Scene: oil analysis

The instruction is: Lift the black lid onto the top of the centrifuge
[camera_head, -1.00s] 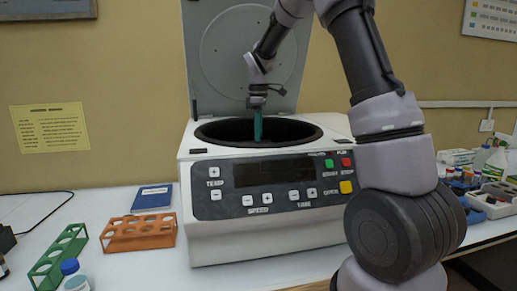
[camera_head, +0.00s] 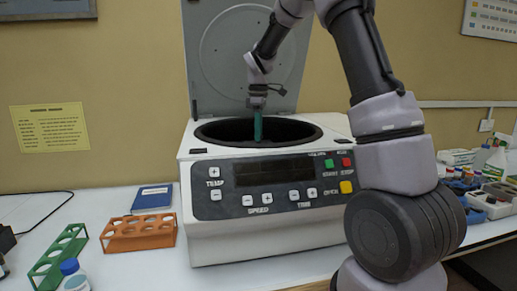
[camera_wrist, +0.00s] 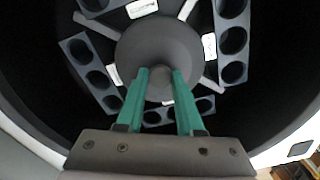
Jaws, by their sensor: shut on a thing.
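The white centrifuge (camera_head: 265,222) stands on the table with its grey hinged cover (camera_head: 217,80) raised upright behind the bowl. My gripper (camera_head: 257,130) points down into the dark bowl (camera_head: 300,133). In the wrist view its two green fingers (camera_wrist: 160,85) are parted, with their tips on either side of a round dark grey piece (camera_wrist: 142,45) at the rotor's centre, and are shut on it. Dark tube holders with holes (camera_wrist: 88,65) surround that piece. I cannot tell for sure whether the round piece is the black lid; no separate black lid shows.
The raised cover stands close behind my arm. An orange rack (camera_head: 138,233), a green rack (camera_head: 58,255), a blue booklet (camera_head: 152,197) and a bottle (camera_head: 73,276) are on the left. Several bottles and boxes (camera_head: 485,185) stand on the right.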

